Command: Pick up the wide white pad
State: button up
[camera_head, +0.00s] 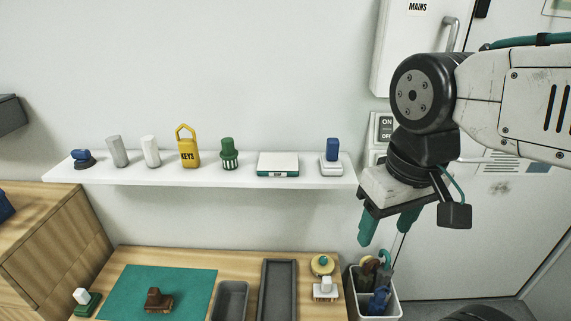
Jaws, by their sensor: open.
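The wide white pad (278,160) looks like a flat, low box with a white top and a dark green lower edge bearing a small label. It lies flat on the white wall shelf (205,176), right of the shelf's middle. My gripper (386,230) has teal fingers pointing down, spread apart with nothing between them. It hangs to the right of the shelf's right end, lower than the pad in the picture and clear of it. The pad is in full view.
Left of the pad stands a green stamp-like piece (229,155); right of it, a blue-handled white one (331,158). A yellow KEYS tag (187,148) and white cylinder (150,152) stand farther left. Below are a wooden counter (233,261) and white bin (378,302).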

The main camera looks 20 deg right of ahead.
aim_at(330, 162)
jog(key=u, duration=0.5)
jog(key=k, duration=1.15)
jog(key=z, duration=0.55)
jog(key=i, duration=1.35)
jog(key=z, duration=0.05)
